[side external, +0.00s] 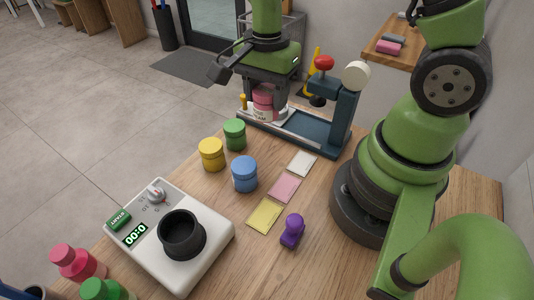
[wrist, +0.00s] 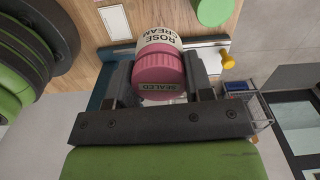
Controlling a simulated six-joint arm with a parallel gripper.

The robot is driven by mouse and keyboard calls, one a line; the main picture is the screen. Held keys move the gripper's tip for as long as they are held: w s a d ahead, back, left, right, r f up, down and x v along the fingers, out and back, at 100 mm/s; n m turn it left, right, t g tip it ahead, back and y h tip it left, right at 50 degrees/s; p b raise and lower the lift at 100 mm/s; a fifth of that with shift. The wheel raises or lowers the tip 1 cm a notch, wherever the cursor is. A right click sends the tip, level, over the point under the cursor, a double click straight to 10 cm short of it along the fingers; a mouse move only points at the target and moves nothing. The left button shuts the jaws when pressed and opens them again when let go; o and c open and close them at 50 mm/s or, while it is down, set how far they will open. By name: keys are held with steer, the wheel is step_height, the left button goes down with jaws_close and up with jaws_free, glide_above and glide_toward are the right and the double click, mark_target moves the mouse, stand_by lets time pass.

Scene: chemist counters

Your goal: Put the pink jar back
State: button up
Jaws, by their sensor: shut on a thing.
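The pink jar (side external: 264,103) is at the far side of the counter, at the left end of the dark blue press-like device (side external: 322,134). In the wrist view the pink jar (wrist: 160,75) has a pink lid with a "SEALED" label and a white band reading "ROSE CREAM". My gripper (side external: 265,92) points down and is shut on the jar, one finger on each side. In the wrist view my gripper (wrist: 162,88) encloses the lid. I cannot tell whether the jar's base touches the device's tray.
Yellow (side external: 212,154), green (side external: 235,134) and blue (side external: 244,174) jars stand near the counter's middle. White (side external: 302,163), pink (side external: 284,187) and yellow (side external: 265,215) cards lie right of them. A purple stamp-like object (side external: 292,231) and a white machine (side external: 168,238) with a black cup are nearer.

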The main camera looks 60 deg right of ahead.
steer(key=shift+s+a+f+n, duration=0.1)
steer(key=shift+s+a+n, duration=0.2)
steer(key=shift+n, duration=0.4)
steer(key=shift+a+f+n, duration=0.15)
steer(key=shift+f+n, duration=0.15)
steer(key=shift+f, duration=4.7)
steer(key=shift+f, duration=0.1)
steer(key=o, duration=1)
